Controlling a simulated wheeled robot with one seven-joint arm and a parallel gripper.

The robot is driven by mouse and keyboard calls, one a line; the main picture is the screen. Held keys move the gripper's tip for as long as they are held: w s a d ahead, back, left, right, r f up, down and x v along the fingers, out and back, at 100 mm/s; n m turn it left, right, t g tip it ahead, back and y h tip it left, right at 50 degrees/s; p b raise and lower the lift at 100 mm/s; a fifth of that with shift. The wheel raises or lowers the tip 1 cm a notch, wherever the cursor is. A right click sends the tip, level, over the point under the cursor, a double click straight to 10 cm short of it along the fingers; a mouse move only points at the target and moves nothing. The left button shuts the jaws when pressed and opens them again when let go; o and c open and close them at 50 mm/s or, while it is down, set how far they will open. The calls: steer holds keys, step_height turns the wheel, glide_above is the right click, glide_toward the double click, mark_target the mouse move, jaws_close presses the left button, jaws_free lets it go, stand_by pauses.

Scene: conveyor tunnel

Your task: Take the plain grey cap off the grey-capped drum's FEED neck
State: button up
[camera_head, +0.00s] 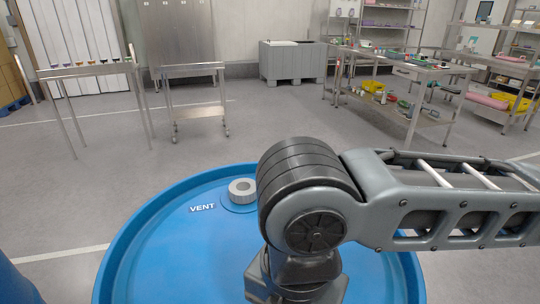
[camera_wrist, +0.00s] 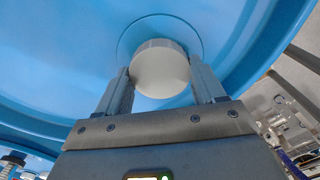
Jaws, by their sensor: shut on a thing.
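The blue drum (camera_head: 165,250) fills the lower middle of the head view, and its blue top (camera_wrist: 60,50) fills much of the wrist view. A grey ribbed cap (camera_head: 242,190) sits on the neck beside the label VENT. In the wrist view a plain pale grey cap (camera_wrist: 160,68) stands within a round ring on the drum top. My gripper (camera_wrist: 160,80) has one finger on each side of this cap and is shut on it. My arm hides this cap and its label in the head view, so I cannot read which neck it is on.
A narrow table with small items (camera_head: 90,70) and a low steel cart (camera_head: 195,70) stand at the back left. A grey crate (camera_head: 292,62) stands at the back. A cluttered workbench (camera_head: 400,70) is at the right. Open floor lies between them and the drum.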

steer(key=shift+r, duration=0.2)
steer(key=shift+r+p, duration=0.35)
steer(key=shift+p, duration=0.1)
steer(key=shift+r+p, duration=0.65)
steer(key=shift+r, duration=0.1)
step_height(320, 180, up, 5)
steer(key=p, duration=0.4)
stand_by(0.4)
